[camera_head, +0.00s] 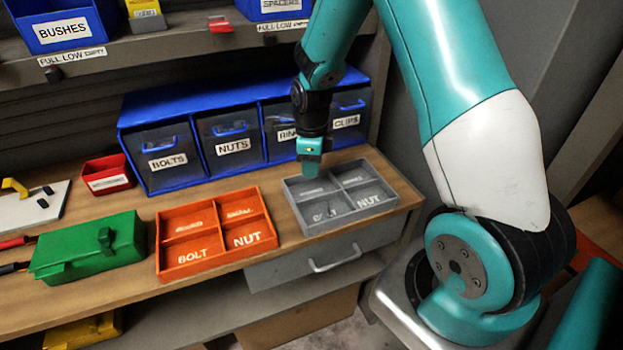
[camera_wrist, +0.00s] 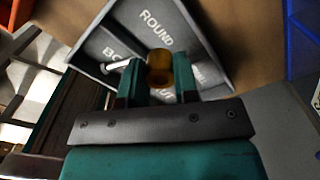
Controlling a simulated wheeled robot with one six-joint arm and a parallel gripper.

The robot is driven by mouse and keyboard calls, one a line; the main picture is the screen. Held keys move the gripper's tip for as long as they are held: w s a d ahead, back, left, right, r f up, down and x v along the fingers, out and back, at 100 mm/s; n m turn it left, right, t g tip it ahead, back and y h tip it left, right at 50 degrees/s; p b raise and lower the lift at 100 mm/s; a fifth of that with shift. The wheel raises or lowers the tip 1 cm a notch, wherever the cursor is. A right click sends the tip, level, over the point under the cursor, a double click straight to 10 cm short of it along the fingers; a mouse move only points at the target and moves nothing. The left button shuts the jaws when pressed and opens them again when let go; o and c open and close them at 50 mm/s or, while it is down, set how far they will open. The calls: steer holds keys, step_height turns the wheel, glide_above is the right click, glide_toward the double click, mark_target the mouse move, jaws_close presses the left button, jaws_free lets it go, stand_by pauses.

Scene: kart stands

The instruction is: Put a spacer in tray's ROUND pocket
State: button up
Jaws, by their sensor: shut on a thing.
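My gripper (camera_head: 310,172) is over the back left part of the grey tray (camera_head: 352,221). In the wrist view my gripper (camera_wrist: 159,68) is shut on a round amber-brown spacer (camera_wrist: 159,63), held between the fingertips. Beyond it lies the grey tray (camera_wrist: 218,58), with a pocket marked ROUND (camera_wrist: 157,27) and a divider. A pale, bolt-like thing (camera_wrist: 116,65) lies in the pocket whose lettering begins BO. The fingers hide part of the tray, and I cannot tell the spacer's exact height above it. The spacer is not clear in the head view.
An orange tray (camera_head: 215,262) with labelled pockets stands left of the grey one. A green box (camera_head: 85,250) and a red bin (camera_head: 106,175) are farther left. Blue-framed drawers (camera_head: 195,150) stand close behind the trays. A shelf with a BUSHES bin (camera_head: 62,30) is above.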

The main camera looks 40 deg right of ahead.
mark_target(312, 191)
steer(key=shift+f+p, duration=0.3)
steer(key=shift+f, duration=2.45)
steer(key=shift+f, duration=0.1)
